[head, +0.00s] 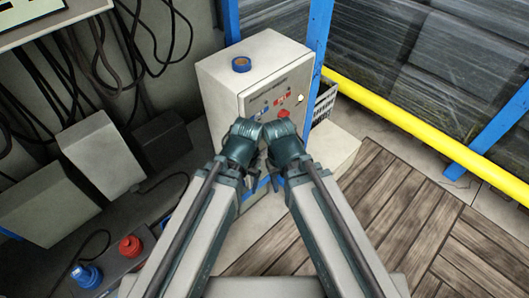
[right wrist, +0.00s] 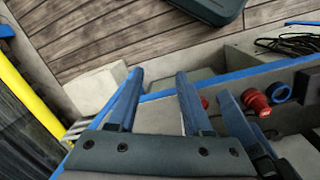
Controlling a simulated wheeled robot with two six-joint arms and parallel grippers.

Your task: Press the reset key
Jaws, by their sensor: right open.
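A pale control cabinet (head: 222,88) stands ahead in the head view. Its sloped front panel (head: 251,101) carries small red keys (head: 281,101), a blue key (head: 265,109), a pale round knob (head: 300,98) and a red button (head: 284,114). The lettering is too small to read, so I cannot tell which is the reset key. Both my wrists meet just before the panel and cover its lower part. My right gripper (right wrist: 160,75) is open and empty, seen from behind in the right wrist view. My left gripper (head: 252,184) is mostly hidden under its arm.
A yellow rail (head: 420,135) runs along the right, beside open wooden flooring (head: 400,215). Grey boxes (head: 100,150), hanging cables (head: 130,45) and red (head: 130,246) and blue (head: 86,275) plugs crowd the left.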

